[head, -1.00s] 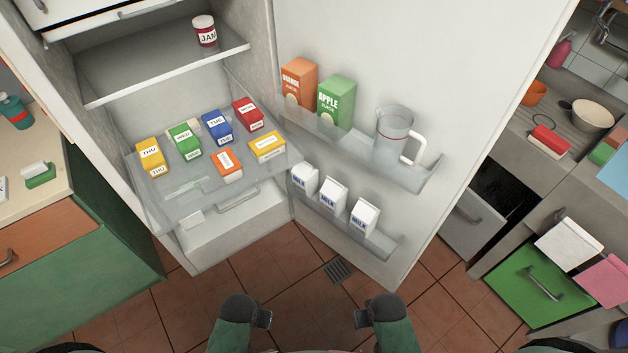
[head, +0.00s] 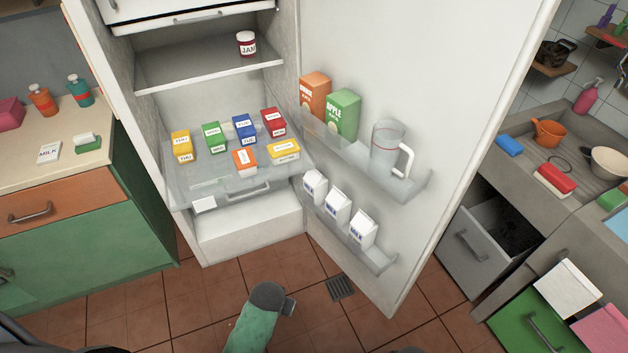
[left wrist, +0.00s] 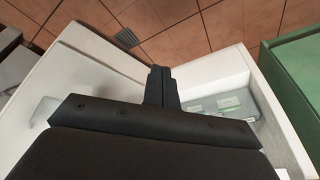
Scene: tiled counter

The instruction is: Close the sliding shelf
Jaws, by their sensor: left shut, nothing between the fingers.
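The sliding shelf (head: 215,187) is a clear tray with a handle, in the open fridge's lower compartment. It stands pulled out, its front edge past the white drawer below. Several labelled boxes stand on it: yellow (head: 182,146), green (head: 212,137), blue (head: 244,128), red (head: 273,122), orange (head: 244,162) and another yellow (head: 285,150). My left gripper (head: 290,306) is low in front of the fridge, apart from the shelf. In the left wrist view its fingers (left wrist: 162,86) are shut and empty, and part of the shelf shows to their right. My right gripper is not in view.
The open fridge door (head: 440,100) stands to the right, holding juice cartons, a pitcher (head: 387,150) and milk cartons (head: 337,208). A fixed upper shelf (head: 200,76) holds a jam jar (head: 246,43). A green cabinet (head: 90,250) flanks the left. Tiled floor in front is clear.

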